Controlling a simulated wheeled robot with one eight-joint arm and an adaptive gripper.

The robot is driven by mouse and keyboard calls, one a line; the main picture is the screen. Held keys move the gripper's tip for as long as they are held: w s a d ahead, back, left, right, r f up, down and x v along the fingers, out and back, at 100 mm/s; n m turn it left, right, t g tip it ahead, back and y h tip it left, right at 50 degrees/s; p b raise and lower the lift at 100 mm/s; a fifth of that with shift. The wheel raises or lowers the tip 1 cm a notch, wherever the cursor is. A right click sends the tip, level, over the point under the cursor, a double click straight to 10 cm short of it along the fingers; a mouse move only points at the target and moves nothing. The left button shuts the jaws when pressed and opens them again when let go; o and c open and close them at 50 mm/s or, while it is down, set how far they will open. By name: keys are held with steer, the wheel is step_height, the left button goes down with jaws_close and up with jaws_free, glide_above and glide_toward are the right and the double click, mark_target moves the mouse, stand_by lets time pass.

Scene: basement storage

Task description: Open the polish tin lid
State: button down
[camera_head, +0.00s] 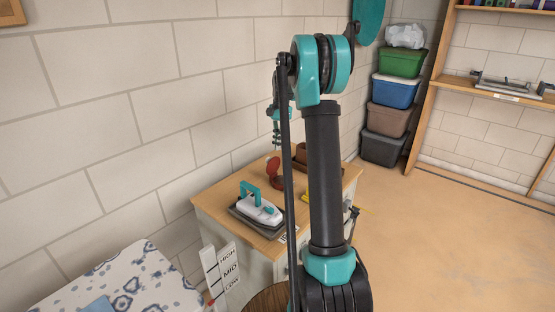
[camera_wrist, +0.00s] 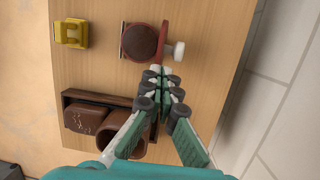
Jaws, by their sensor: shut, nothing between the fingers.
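The polish tin (camera_wrist: 139,43) is a round dark red tin on the wooden tabletop, at the top middle of the wrist view. Its red lid (camera_wrist: 168,40) stands up edge-on at the tin's right side, with a white knob (camera_wrist: 179,50) on its outer face. In the head view the raised red lid (camera_head: 274,171) shows behind the iron. My gripper (camera_wrist: 160,71) is shut and empty, its tips just below the lid's lower end in the wrist view. I cannot tell whether they touch it. My arm hides part of the tabletop in the head view.
A dark brown tray (camera_wrist: 75,96) with brown items lies beside my gripper. A yellow object (camera_wrist: 70,33) sits left of the tin. A white and teal iron (camera_head: 260,210) stands at the cabinet's front. The block wall (camera_head: 130,130) is close behind the tabletop.

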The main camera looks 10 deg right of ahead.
mark_target(274, 165)
steer(key=s+d+m+t+y, duration=0.5)
steer(key=s+m+t, duration=0.5)
steer(key=s+m, duration=0.55)
steer(key=shift+m+h, duration=0.5)
steer(key=shift+m, duration=0.45)
steer(key=x, duration=0.3)
steer(key=w+x, duration=0.1)
steer(key=x, duration=0.2)
steer(key=d+x, duration=0.1)
steer(key=x, duration=0.2)
steer(key=shift+w, duration=0.3)
steer(key=shift+w+a, duration=0.75)
steer(key=shift+w, duration=0.2)
steer(key=shift+w+a+r, duration=0.1)
steer(key=shift+w+a, duration=0.3)
steer(key=shift+w, duration=0.3)
